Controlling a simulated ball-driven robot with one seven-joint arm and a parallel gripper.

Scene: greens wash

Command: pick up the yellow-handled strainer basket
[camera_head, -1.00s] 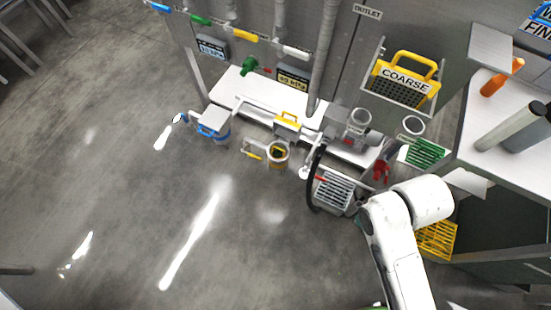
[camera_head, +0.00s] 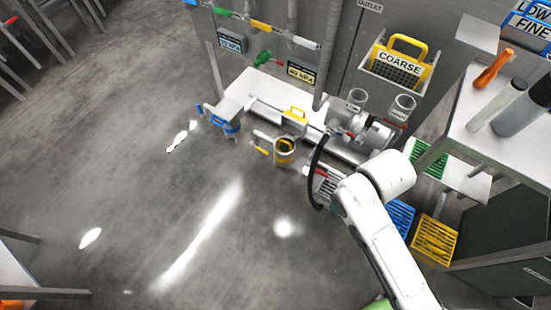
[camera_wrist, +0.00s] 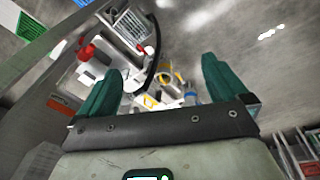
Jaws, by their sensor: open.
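A yellow-handled strainer basket (camera_head: 400,68), dark mesh with a white COARSE label, sits upright in a grey wall holder at the upper right of the head view. I cannot make it out in the wrist view. My gripper (camera_wrist: 162,85) is open, with two dark green fingers spread apart and nothing held between them. In the head view the gripper is hidden behind my white arm. Beyond the fingers, near the floor, are a yellow-rimmed round pot (camera_head: 284,150) and a small yellow-handled box (camera_head: 294,118) on a low white bench.
A silver pump (camera_head: 370,130) and a black hose (camera_head: 316,172) are near my arm. Blue (camera_head: 400,217) and yellow crates (camera_head: 437,240) stand right of it. A counter (camera_head: 475,135) with bottles is at the right.

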